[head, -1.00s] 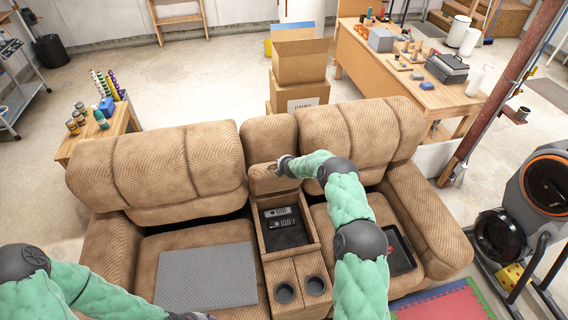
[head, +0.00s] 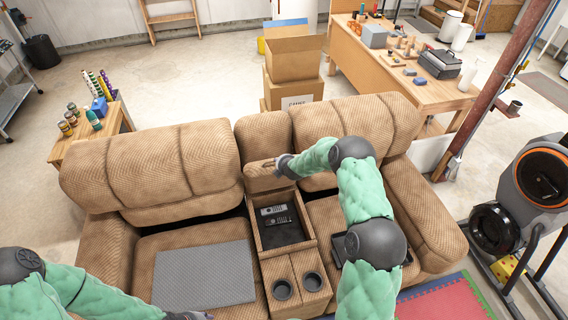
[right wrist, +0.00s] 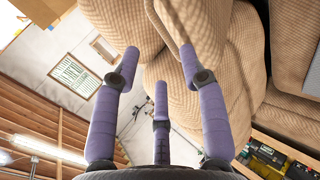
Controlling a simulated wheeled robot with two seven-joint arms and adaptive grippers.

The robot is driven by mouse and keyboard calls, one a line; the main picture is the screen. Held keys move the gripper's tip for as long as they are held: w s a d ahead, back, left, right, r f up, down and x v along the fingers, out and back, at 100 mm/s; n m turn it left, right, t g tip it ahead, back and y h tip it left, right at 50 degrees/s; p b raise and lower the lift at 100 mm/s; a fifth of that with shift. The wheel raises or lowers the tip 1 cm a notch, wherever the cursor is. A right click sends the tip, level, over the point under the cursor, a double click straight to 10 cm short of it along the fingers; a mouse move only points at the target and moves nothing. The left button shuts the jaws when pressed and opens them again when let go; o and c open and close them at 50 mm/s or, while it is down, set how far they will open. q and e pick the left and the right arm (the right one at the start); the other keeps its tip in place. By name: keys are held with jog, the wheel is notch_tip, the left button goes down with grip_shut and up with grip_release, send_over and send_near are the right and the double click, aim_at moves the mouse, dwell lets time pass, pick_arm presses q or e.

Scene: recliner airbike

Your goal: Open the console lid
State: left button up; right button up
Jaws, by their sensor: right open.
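The console lid (head: 265,176) is a tan padded block between the two seats. It stands raised at the back of the console (head: 309,238), whose bin is uncovered. Two remotes (head: 272,210) lie in the dark bin. My right gripper (head: 283,164) is at the upper right of the lid; whether it touches is unclear. In the right wrist view its purple fingers (right wrist: 157,72) are spread, with tan upholstery beyond them and nothing held. My left gripper (head: 190,315) shows only partly at the bottom edge, in front of the left seat.
The sofa backrests (head: 165,168) rise on both sides of the lid. A grey mat (head: 204,275) lies on the left seat. Cup holders (head: 283,290) are at the console front. A dark tray (head: 338,248) on the right seat is partly behind my right arm. Boxes (head: 293,65) stand behind the sofa.

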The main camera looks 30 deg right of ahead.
jog(key=shift+v, duration=1.45)
jog(key=s+a+f+m+g+y+b, duration=0.2)
jog(key=s+a+f+m+b, duration=0.25)
jog(key=s+a+f, duration=0.5)
jog(key=s+a+f+m+g+y+b, duration=0.25)
jog(key=s+a+f+b, duration=0.4)
jog(key=f, duration=0.55)
jog(key=s+a+f+m+g+y+b, duration=0.1)
jog(key=s+a+f+m+b, duration=0.3)
jog(key=s, duration=0.8)
jog(key=s+a+f+m+g+b, duration=0.3)
jog(key=s+a+f+m+b, duration=0.2)
jog(key=s+a, duration=0.3)
jog(key=s+f+m, duration=0.1)
jog(key=s, duration=0.3)
jog(key=shift+f+m+g+y, duration=0.3)
jog(key=shift+g+y, duration=0.05)
